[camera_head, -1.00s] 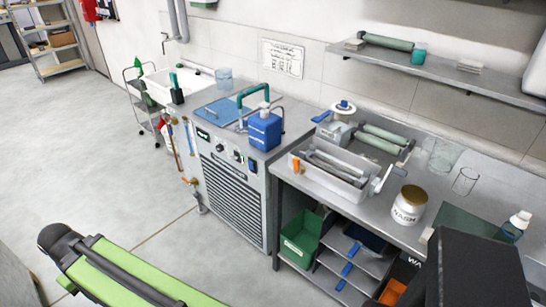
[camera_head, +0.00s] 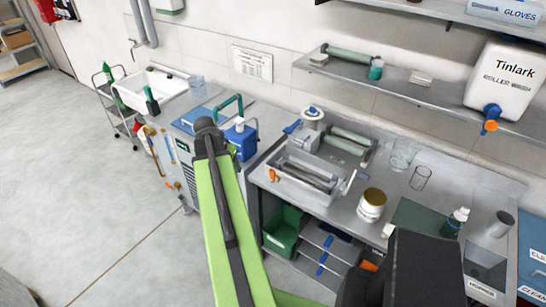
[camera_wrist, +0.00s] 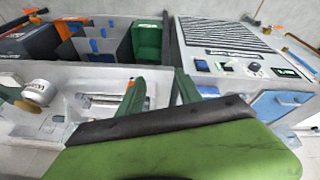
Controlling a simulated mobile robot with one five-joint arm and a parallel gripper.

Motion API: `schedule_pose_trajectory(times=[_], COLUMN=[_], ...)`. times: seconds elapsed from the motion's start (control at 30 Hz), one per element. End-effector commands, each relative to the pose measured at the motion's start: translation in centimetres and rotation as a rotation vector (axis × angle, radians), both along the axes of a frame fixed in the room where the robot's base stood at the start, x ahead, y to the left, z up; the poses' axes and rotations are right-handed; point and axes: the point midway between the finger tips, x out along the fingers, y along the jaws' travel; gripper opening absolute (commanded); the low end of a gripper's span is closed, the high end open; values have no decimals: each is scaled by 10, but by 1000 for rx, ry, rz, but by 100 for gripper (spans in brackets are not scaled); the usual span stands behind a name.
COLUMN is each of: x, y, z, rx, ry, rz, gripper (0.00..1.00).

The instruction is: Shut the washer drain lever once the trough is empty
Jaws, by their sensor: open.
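The washer trough (camera_head: 286,189) is a pale grey basin on the steel bench, with long grey rollers or bars inside. Whether liquid is in it I cannot tell. A small orange lever (camera_head: 274,175) sits at its left front corner, apparently the drain lever; its exact angle is too small to read. The wrist view is turned over and shows the trough (camera_wrist: 62,76) behind my gripper (camera_wrist: 158,92). Its two dark green fingers are apart, with nothing seen between them. A small orange spot beside one finger may be the lever. In the head view my gripper cannot be made out.
A wash jar (camera_head: 372,207), glass beakers (camera_head: 402,154) and a roller washer tank (camera_head: 506,82) are to the right. A blue jug (camera_head: 243,143) stands on the grey machine to the left. A green bin (camera_head: 283,232) is under the bench. The floor at left is clear.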

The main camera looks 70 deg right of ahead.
Motion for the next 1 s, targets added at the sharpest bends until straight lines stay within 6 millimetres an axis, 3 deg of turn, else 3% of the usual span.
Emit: schedule_pose_trajectory(times=[0.03,0.1,0.23,0.57,1.0], x=[-30,-62,-91,-95,-108], y=[-26,-48,-67,-73,-103], z=[23,33,38,21,-66], rx=[-20,-44,-68,-71,-70], ry=[-5,-10,-16,-17,-16], rz=[-85,-177,-257,-264,-262], gripper=[42,42,42,42,42])
